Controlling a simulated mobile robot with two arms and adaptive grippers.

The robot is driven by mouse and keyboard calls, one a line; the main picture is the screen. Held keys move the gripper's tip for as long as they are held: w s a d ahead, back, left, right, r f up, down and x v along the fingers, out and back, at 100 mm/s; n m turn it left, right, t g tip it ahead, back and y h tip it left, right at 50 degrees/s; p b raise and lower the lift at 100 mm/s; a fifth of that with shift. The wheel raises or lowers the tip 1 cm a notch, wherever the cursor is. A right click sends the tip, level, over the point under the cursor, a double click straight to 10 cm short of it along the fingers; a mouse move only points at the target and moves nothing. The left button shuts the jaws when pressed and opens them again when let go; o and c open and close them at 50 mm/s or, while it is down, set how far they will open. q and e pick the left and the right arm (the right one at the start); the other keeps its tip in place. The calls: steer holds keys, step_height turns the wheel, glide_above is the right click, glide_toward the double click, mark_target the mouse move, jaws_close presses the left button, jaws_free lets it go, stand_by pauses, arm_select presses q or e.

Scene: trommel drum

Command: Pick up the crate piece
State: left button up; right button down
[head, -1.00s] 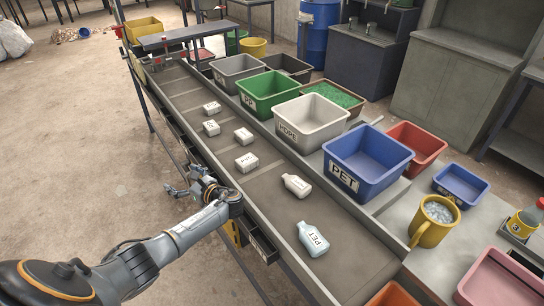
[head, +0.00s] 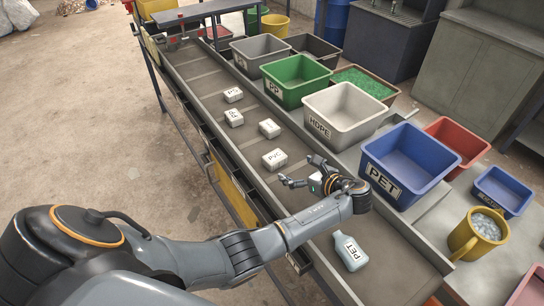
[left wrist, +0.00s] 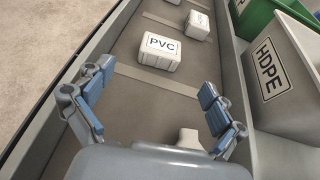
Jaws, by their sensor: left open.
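My left gripper (head: 300,172) is open above the belt, and its spread fingers also show in the left wrist view (left wrist: 152,100). A white object (head: 315,183), mostly hidden by the gripper, lies under it; its pale end (left wrist: 188,138) shows low between the fingers. A white block marked PVC (head: 274,158) lies just beyond the fingertips and also shows ahead of them in the left wrist view (left wrist: 158,51). More white blocks (head: 269,128) (head: 233,117) (head: 233,95) lie farther up the belt. I cannot tell which piece is the crate piece. My right gripper is out of view.
The conveyor belt (head: 215,78) has low side rails. A pale blue PET bottle (head: 349,252) lies nearer on it. Along its right side stand grey (head: 258,60), green PP (head: 293,92), white HDPE (head: 341,124) and blue PET (head: 397,190) bins. A yellow mug (head: 463,242) stands at right.

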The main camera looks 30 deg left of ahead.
mark_target(277, 158)
arm_select(q)
steer(key=x, duration=0.5)
steer(key=shift+w+a+f, duration=0.15)
steer(key=shift+a, duration=0.2)
steer(key=shift+p+x, duration=0.5)
steer(key=shift+x, duration=2.5)
steer(key=shift+d, duration=0.1)
steer(key=shift+c, duration=0.7)
steer(key=c, duration=1.1)
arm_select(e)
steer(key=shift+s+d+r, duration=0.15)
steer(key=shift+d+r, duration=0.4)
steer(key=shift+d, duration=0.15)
arm_select(q)
steer(key=shift+c, duration=0.2)
